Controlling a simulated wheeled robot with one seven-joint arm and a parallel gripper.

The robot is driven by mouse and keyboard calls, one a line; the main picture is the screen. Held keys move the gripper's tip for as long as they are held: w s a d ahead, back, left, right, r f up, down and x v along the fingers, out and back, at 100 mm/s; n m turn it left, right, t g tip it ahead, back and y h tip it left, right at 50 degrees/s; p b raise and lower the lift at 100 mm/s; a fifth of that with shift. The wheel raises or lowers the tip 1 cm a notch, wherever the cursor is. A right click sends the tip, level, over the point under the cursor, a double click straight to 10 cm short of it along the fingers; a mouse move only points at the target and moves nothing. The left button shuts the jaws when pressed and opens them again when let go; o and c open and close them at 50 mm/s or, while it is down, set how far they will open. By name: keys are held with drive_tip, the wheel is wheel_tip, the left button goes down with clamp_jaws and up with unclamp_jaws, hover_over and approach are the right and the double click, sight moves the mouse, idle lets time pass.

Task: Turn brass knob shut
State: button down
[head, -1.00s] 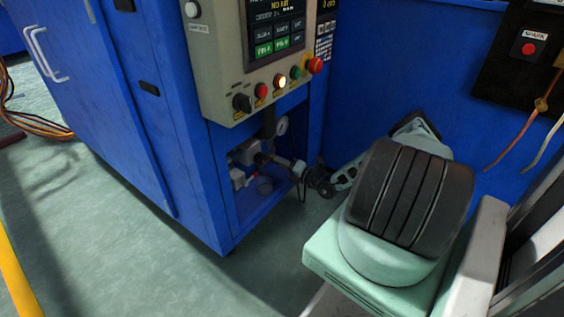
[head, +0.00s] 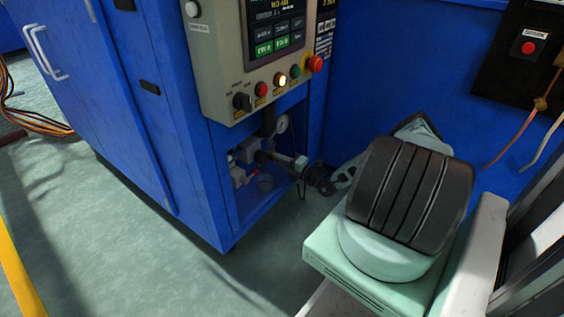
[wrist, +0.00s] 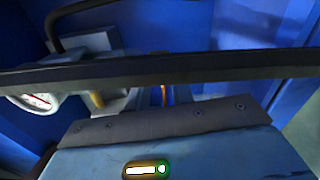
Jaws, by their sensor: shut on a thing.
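My gripper (head: 264,157) reaches into the open lower bay of the blue cabinet, among the pipe fittings. It is shut on the brass knob, which is mostly hidden by the jaws. In the wrist view a thin brass-coloured sliver (wrist: 164,95) shows beyond the gripper's blue-grey body, which has a small green light. A dark bar crosses that view and hides the fingertips. The knob's turn angle cannot be told.
A white-faced pressure gauge (head: 282,124) sits above the fittings; it also shows in the wrist view (wrist: 38,101). A panel (head: 235,60) with coloured buttons overhangs the bay (head: 247,208). The bay's side walls are close.

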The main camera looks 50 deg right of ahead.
drive_tip(key=shift+f, duration=0.1)
drive_tip(key=c, duration=1.2)
unclamp_jaws()
drive_tip(key=shift+c, duration=0.2)
drive_tip(key=s+d+p, duration=0.1)
drive_tip(key=s+p, duration=0.4)
drive_tip(key=s, duration=1.2)
drive_tip(key=shift+s+d, duration=0.2)
